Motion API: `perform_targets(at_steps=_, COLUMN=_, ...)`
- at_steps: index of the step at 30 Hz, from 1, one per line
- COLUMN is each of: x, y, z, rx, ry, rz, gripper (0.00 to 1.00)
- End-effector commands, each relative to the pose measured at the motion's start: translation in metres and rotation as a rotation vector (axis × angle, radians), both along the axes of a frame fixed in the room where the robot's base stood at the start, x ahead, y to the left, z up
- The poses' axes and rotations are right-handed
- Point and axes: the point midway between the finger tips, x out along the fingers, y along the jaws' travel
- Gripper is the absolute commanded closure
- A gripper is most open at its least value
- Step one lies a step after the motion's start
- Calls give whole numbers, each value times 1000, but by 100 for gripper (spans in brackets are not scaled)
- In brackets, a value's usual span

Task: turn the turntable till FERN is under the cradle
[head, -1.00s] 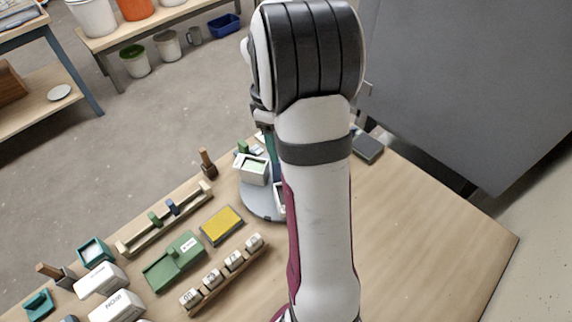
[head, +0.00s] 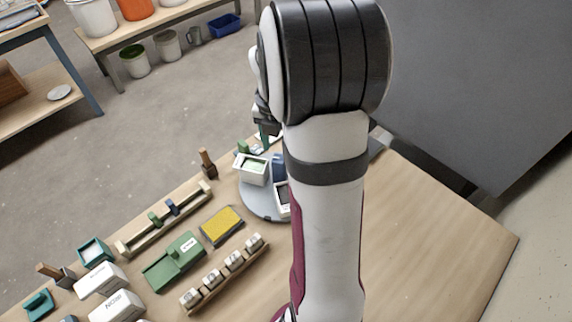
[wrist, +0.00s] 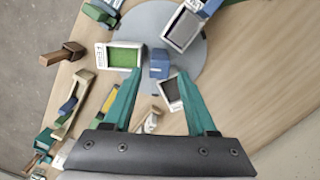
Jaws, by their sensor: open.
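The grey round turntable (head: 258,206) stands at the table's back edge, partly hidden by my arm. It also fills the top of the wrist view (wrist: 208,72). On it are a white bin with a green inside (wrist: 124,57), a dark-filled bin (wrist: 182,30) at the far side and another dark-filled bin (wrist: 172,90) nearer. The green-filled bin shows in the head view too (head: 252,170). A blue block (wrist: 159,66) appears between my gripper's (wrist: 160,74) teal fingertips, which are apart. I cannot tell whether they touch it.
A yellow pad (head: 222,226), a green box (head: 175,260), a rail with sliders (head: 165,217) and a row of labelled white blocks (head: 210,282) lie left of my arm. A wooden-handled tool (head: 208,163) stands near the turntable. The table's right side is clear.

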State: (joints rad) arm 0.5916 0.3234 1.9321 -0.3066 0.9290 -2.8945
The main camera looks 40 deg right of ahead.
Motion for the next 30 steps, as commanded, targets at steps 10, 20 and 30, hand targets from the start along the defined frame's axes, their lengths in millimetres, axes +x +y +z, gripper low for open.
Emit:
perform_targets(at_steps=10, x=0, y=0, z=-18, rx=1, ry=2, rz=-2, gripper=43)
perform_targets(at_steps=20, x=0, y=0, z=-43, rx=1, ry=2, rz=-4, gripper=43)
perform_targets(at_steps=30, x=0, y=0, z=-45, rx=0, ry=1, rz=-4, gripper=55)
